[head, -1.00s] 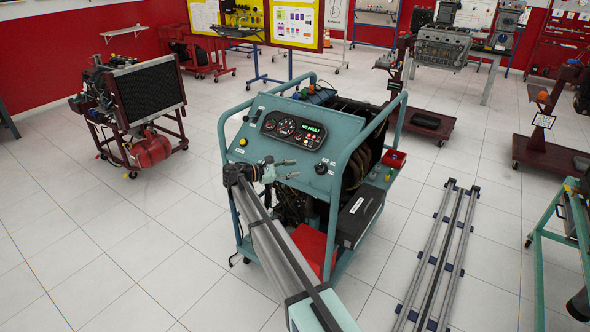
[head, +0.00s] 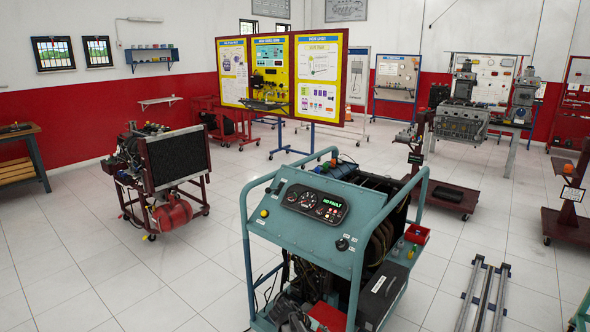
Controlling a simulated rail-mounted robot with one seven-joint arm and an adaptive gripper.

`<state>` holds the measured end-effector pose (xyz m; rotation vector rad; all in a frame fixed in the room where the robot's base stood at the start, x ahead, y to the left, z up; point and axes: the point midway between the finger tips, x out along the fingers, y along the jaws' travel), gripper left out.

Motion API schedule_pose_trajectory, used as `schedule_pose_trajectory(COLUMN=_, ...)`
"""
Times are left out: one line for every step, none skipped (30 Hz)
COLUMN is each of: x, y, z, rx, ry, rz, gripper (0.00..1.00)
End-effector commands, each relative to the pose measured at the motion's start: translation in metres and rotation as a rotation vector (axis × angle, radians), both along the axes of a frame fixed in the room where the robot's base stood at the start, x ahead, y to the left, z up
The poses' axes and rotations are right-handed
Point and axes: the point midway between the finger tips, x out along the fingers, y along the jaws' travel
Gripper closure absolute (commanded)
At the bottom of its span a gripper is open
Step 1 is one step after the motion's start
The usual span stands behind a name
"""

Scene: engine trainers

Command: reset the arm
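The task names no object apart from my arm. In the head view, dark and grey parts (head: 290,312) at the bottom edge, in front of the teal engine trainer (head: 312,222), may be the end of my arm. They are cut off by the frame and blend with the trainer's engine parts. I cannot make out gripper fingers or anything held. The trainer's sloped panel is unobstructed, with gauges and a green "NO FAULT" display (head: 331,203).
A radiator engine stand (head: 175,160) with a red tank stands at left. A yellow poster board (head: 284,80) stands behind. An engine on a stand (head: 462,122) and dark red wheeled stands (head: 455,200) are at right. Floor rails (head: 483,295) lie at lower right. Tiled floor at left is clear.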

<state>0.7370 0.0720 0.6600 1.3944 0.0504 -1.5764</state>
Motion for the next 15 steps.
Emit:
schedule_pose_trajectory(x=-0.036, y=-0.011, z=-0.023, rx=0.049, ry=0.019, rz=-0.05, gripper=0.62)
schedule_pose_trajectory(x=-0.052, y=-0.014, z=-0.035, rx=0.08, ry=0.026, rz=-0.081, gripper=0.62)
schedule_pose_trajectory(x=-0.074, y=-0.019, z=-0.051, rx=0.118, ry=0.038, rz=-0.124, gripper=0.62)
schedule_pose_trajectory(x=-0.092, y=-0.023, z=-0.063, rx=0.146, ry=0.05, rz=-0.157, gripper=0.62)
schedule_pose_trajectory(x=-0.109, y=-0.026, z=-0.074, rx=0.174, ry=0.059, rz=-0.191, gripper=0.62)
schedule_pose_trajectory(x=-0.133, y=-0.03, z=-0.088, rx=0.21, ry=0.072, rz=-0.239, gripper=0.62)
schedule_pose_trajectory(x=-0.151, y=-0.033, z=-0.098, rx=0.234, ry=0.085, rz=-0.275, gripper=0.62)
schedule_pose_trajectory(x=-0.17, y=-0.035, z=-0.107, rx=0.258, ry=0.097, rz=-0.312, gripper=0.62)
schedule_pose_trajectory(x=-0.195, y=-0.039, z=-0.118, rx=0.289, ry=0.113, rz=-0.363, gripper=0.62)
schedule_pose_trajectory(x=-0.214, y=-0.041, z=-0.126, rx=0.312, ry=0.126, rz=-0.4, gripper=0.62)
schedule_pose_trajectory(x=-0.233, y=-0.043, z=-0.133, rx=0.333, ry=0.14, rz=-0.441, gripper=0.62)
schedule_pose_trajectory(x=-0.259, y=-0.045, z=-0.141, rx=0.358, ry=0.159, rz=-0.491, gripper=0.62)
schedule_pose_trajectory(x=-0.277, y=-0.047, z=-0.146, rx=0.376, ry=0.172, rz=-0.53, gripper=0.62)
schedule_pose_trajectory(x=-0.295, y=-0.049, z=-0.151, rx=0.392, ry=0.186, rz=-0.565, gripper=0.62)
schedule_pose_trajectory(x=-0.32, y=-0.05, z=-0.157, rx=0.412, ry=0.206, rz=-0.615, gripper=0.62)
